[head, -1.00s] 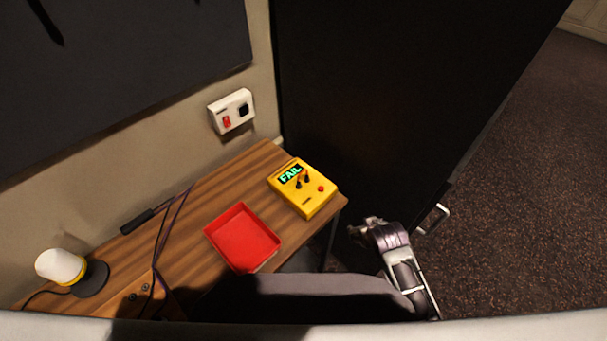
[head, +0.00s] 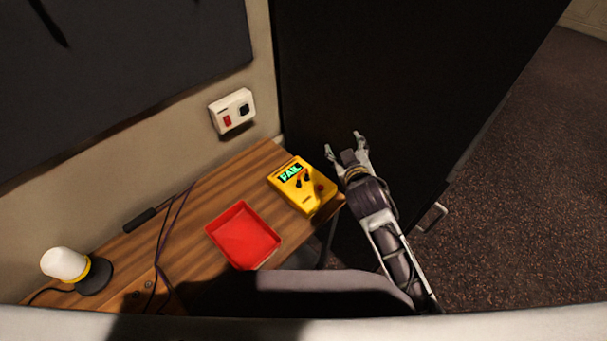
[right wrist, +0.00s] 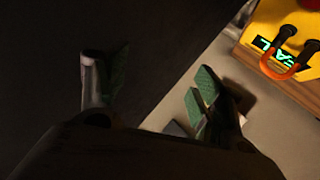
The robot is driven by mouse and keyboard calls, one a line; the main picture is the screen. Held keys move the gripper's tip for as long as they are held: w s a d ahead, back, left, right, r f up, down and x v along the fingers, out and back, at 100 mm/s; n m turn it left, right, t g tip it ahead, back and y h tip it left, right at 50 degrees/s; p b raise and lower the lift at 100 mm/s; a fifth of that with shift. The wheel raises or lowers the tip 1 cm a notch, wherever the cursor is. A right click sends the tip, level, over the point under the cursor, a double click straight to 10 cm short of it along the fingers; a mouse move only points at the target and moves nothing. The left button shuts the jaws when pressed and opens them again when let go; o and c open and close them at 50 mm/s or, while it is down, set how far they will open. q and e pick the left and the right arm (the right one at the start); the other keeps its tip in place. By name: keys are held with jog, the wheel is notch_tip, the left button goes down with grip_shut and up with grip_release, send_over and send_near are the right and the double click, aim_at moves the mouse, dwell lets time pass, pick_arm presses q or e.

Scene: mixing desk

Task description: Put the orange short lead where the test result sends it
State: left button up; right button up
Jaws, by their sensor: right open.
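The yellow tester (head: 306,199) stands at the right end of the wooden desk, and its screen reads FAIL. The orange short lead (right wrist: 282,67) is plugged into the tester by its two black plugs, its orange loop arching between them in the right wrist view. In the head view, the lead (head: 303,180) is small beside the screen. My right gripper (head: 346,146) is open and empty, to the right of the tester and apart from it, in front of the black panel. Its open fingers also show in the right wrist view (right wrist: 147,90). My left gripper is not in view.
An empty red tray (head: 243,236) sits on the desk (head: 215,190) left of the tester. Dark cables (head: 165,240), a black-handled tool (head: 139,220) and a white-domed lamp (head: 66,263) are further left. A white box (head: 232,111) hangs on the wall. A black panel (head: 390,80) rises behind my gripper.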

jog(key=w+a+r+n+t+y, duration=0.1)
jog(key=a+r+n+t+y, duration=0.3)
jog(key=a+r+n+y, duration=1.05)
jog(key=s+a+r+n+g+y, duration=0.25)
jog(key=s+a+n+g, duration=0.25)
jog(key=a+n+g, duration=0.35)
jog(key=s+a+r+n+g+y, duration=0.25)
jog(key=s+a+n+g, duration=0.35)
jog(key=a, duration=0.4)
jog(key=n+g+h, duration=0.4)
jog(key=n+h, duration=0.6)
jog(key=h, duration=1)
send_over(303, 170)
jog(key=f, duration=1.6)
jog(key=a+f, duration=0.1)
jog(key=f, duration=0.7)
jog(key=shift+s+f, duration=0.1)
jog(key=shift+f, duration=0.15)
jog(key=shift+w+d+r+h, duration=0.1)
jog(key=shift+w+d+h, duration=0.15)
jog(key=shift+d, duration=0.25)
jog(key=shift+f, duration=0.2)
